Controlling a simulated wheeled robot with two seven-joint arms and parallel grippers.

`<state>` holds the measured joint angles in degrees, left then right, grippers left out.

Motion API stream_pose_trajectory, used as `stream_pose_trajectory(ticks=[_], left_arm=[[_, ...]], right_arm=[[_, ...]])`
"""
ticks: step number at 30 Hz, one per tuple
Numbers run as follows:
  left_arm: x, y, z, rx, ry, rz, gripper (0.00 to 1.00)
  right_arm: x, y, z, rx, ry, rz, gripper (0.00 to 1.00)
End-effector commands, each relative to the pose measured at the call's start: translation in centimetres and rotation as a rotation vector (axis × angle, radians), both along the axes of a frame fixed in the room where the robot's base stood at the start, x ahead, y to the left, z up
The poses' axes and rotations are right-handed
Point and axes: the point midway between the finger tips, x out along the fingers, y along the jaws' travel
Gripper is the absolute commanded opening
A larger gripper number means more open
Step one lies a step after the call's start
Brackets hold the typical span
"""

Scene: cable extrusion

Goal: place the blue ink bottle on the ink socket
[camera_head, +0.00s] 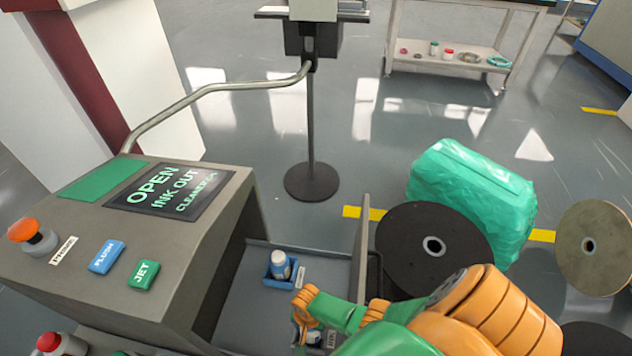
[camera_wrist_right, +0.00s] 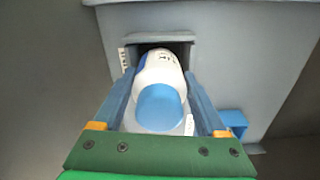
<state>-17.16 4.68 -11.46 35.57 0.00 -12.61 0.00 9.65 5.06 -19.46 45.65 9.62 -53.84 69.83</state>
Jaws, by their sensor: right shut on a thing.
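A white bottle with a blue cap (camera_wrist_right: 160,107) is between the two fingers of my right gripper (camera_wrist_right: 160,80) in the right wrist view. The gripper is shut on it. The bottle's far end is at a dark square socket with a grey rim (camera_wrist_right: 158,38); how deep it sits cannot be told. In the head view my right gripper (camera_head: 306,322) reaches into the machine's bay from the right and hides most of the held bottle. My left gripper is not in view.
A blue socket (camera_head: 270,279) holding another white bottle (camera_head: 280,264) stands just behind my gripper. The machine's control box (camera_head: 205,240) walls the bay's left side, and an upright grey panel (camera_head: 361,248) stands at its right.

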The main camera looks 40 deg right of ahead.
Motion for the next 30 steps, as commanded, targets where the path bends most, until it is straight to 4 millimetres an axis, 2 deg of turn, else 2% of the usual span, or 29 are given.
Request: stream_pose_trajectory(ticks=[10, 11, 12, 13, 20, 23, 27, 30], left_arm=[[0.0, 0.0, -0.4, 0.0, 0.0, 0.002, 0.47], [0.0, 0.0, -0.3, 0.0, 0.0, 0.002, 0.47], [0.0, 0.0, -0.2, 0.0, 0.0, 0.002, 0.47], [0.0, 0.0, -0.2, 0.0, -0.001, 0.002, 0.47], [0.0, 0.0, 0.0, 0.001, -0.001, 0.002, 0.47], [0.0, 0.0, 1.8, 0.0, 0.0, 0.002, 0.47], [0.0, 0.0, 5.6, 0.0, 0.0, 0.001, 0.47], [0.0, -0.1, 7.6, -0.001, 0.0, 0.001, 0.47]], right_arm=[[0.0, 0.0, -0.5, 0.001, -0.001, 0.0, 0.04], [0.0, 0.0, -0.3, 0.001, -0.001, 0.0, 0.83], [0.0, 0.0, -0.3, 0.001, -0.001, 0.0, 0.93], [0.0, 0.0, -0.3, 0.001, -0.001, 0.0, 1.0], [0.0, 0.0, 0.0, 0.001, -0.001, 0.0, 1.0], [0.1, 0.0, 2.0, 0.001, -0.002, -0.001, 1.0], [0.1, 0.0, 6.5, 0.002, -0.003, -0.001, 1.0], [0.1, 0.0, 9.2, 0.002, -0.003, -0.001, 1.0]])
